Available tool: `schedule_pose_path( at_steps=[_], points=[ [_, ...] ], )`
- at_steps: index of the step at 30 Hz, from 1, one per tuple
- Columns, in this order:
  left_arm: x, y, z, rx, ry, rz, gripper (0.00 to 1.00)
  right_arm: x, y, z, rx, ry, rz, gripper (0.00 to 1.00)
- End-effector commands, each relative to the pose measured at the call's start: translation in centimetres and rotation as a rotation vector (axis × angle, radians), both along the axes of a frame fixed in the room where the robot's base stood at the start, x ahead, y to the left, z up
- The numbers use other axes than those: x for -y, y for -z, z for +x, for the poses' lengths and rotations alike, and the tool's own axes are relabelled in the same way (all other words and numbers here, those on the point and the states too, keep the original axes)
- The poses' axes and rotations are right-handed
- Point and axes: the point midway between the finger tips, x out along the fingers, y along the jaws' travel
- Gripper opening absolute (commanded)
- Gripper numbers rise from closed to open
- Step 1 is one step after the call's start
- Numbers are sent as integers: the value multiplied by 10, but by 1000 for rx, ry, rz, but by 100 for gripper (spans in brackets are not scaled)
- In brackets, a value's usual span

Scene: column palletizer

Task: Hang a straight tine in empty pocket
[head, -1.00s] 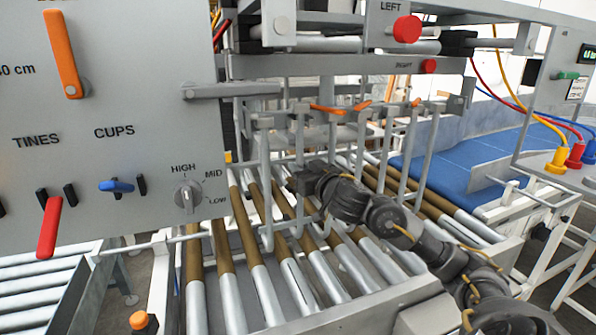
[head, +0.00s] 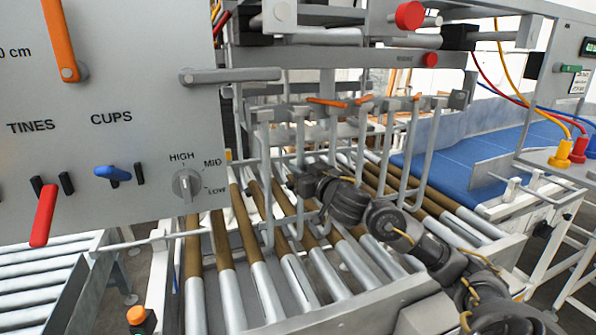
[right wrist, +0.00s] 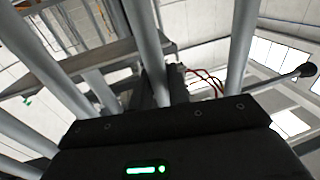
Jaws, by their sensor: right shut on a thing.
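Several grey tines hang in a row from the rack bar (head: 345,108), over the rollers. My right gripper (head: 297,184) is at the left part of this row, with its arm coming in from the lower right. It is shut on a straight tine (head: 299,140), which stands about upright with its top close to the bar. Another tine (head: 266,190) hangs just left of it. In the right wrist view, grey tines (right wrist: 147,50) rise beyond the dark gripper body; the fingertips are hidden there. I cannot tell which pocket is empty. My left gripper is out of view.
A control panel (head: 120,200) with orange, red and blue levers and a knob (head: 187,185) stands close on the left. Brown and silver rollers (head: 262,290) lie below the tines. A blue conveyor belt (head: 465,150) is at the right. Orange clips (head: 327,102) sit along the bar.

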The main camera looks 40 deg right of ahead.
Motion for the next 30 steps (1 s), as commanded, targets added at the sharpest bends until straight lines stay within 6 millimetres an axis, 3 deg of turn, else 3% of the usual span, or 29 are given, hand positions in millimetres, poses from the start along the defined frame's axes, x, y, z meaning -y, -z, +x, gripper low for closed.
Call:
schedule_pose_path(
  at_steps=[12,13,18,30],
  points=[
    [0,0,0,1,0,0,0,0,-1,1,1,0,0,0],
    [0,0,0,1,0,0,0,0,-1,1,1,0,0,20],
    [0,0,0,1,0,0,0,0,0,0,0,-1,0,42],
    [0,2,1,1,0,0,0,-1,3,-9,-4,0,-2,43]
  ],
)
